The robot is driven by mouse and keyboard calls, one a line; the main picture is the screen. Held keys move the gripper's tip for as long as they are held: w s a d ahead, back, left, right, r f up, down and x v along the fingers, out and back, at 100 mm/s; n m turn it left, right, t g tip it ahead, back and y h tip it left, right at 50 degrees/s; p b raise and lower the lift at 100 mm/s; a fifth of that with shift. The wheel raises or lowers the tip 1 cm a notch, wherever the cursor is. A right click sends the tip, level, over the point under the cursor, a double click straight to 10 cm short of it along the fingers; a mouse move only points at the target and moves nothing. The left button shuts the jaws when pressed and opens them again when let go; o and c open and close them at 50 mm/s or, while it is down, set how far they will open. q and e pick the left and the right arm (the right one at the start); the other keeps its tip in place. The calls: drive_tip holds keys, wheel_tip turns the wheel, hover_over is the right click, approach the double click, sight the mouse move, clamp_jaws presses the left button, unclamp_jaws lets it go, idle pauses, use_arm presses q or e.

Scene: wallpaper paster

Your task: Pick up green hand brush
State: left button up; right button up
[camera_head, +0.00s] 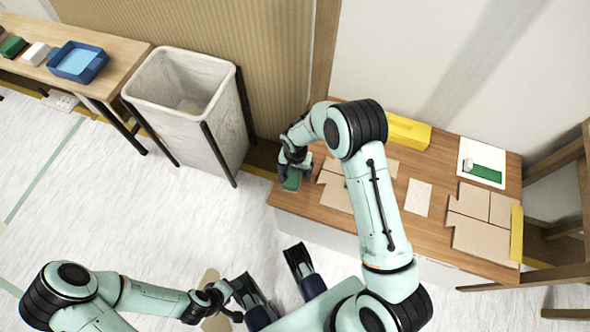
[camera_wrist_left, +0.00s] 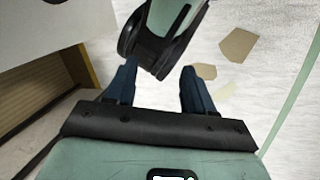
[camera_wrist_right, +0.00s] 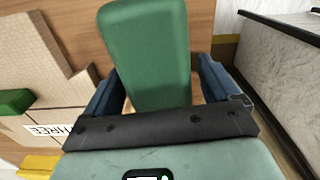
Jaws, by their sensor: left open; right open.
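A green hand brush (camera_head: 292,182) lies at the left end of the wooden table, directly under my right gripper (camera_head: 293,162) and partly hidden by it. In the right wrist view, the smooth green brush (camera_wrist_right: 150,50) stretches between and beyond the two fingers. The right fingers are open, one on each side of it; I cannot tell whether they touch it. My left gripper (camera_head: 234,300) is low near my base, away from the table. In the left wrist view its fingers (camera_wrist_left: 158,80) are open with nothing between them.
A white bin (camera_head: 190,100) stands left of the table. A bench (camera_head: 120,55) at upper left holds a blue tray (camera_head: 92,70).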

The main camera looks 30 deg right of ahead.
drive_tip(key=shift+r, duration=0.1)
drive_tip(key=c, duration=1.1)
drive_tip(key=shift+c, duration=0.2)
wheel_tip(320, 180, up, 10)
drive_tip(key=shift+r+p, duration=0.1)
drive_tip(key=shift+p, duration=0.95)
use_arm(q)
drive_tip(key=shift+g, duration=0.6)
drive_tip(key=s+r+p, duration=0.1)
drive_tip(key=r, duration=0.1)
drive_tip(key=s+d+r, duration=0.1)
drive_tip(key=s+r, duration=0.1)
drive_tip(key=shift+s+d+p, duration=0.1)
drive_tip(key=shift+s+p, duration=0.2)
drive_tip(key=shift+p, duration=0.05)
use_arm(e)
wheel_tip(320, 180, up, 10)
